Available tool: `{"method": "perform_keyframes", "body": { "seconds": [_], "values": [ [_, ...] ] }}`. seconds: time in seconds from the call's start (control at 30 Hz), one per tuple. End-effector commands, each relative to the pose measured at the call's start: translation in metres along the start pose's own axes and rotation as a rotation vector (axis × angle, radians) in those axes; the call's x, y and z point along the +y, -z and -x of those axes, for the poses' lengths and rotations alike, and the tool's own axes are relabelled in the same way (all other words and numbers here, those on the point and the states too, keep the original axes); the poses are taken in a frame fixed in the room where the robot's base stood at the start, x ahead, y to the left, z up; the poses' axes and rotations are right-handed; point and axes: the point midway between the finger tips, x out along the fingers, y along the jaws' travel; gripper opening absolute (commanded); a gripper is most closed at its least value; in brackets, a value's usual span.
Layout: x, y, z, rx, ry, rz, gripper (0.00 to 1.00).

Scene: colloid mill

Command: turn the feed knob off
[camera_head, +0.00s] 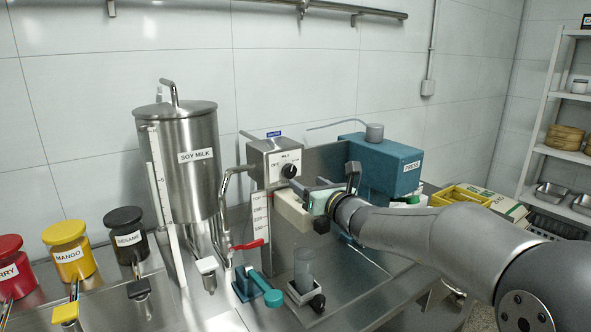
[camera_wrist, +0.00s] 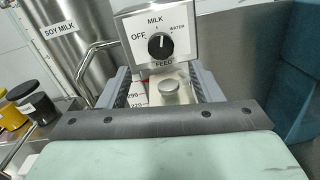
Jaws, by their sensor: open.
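The feed knob (camera_wrist: 160,46) is a black round knob on the front of a grey metal box, with OFF at its left, MILK above and WATER at its right. Its white pointer line points about straight up, toward MILK. In the head view the knob (camera_head: 289,171) shows on the box (camera_head: 272,160) beside the steel tank. My gripper (camera_wrist: 163,84) is open, with its two grey fingers apart just below the knob in the wrist view and nothing gripped. In the head view my gripper (camera_head: 308,203) is in front of and slightly below the box, apart from the knob.
The soy milk tank (camera_head: 185,165) stands left, and the blue press (camera_head: 390,167) right.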

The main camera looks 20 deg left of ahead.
Motion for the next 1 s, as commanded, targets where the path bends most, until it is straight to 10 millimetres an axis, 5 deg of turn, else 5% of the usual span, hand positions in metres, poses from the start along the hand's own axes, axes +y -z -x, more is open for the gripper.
{"method": "perform_keyframes", "body": {
  "seconds": [0.2,0.4,0.8,1.0],
  "values": [
    [0.001,-0.002,-0.046,0.001,-0.002,-0.001,0.59],
    [0.0,-0.002,-0.071,-0.001,-0.001,0.001,0.59],
    [-0.001,0.0,-0.079,0.0,0.001,0.002,0.59],
    [-0.001,0.0,-0.079,0.0,0.001,0.002,0.14]
  ]
}}
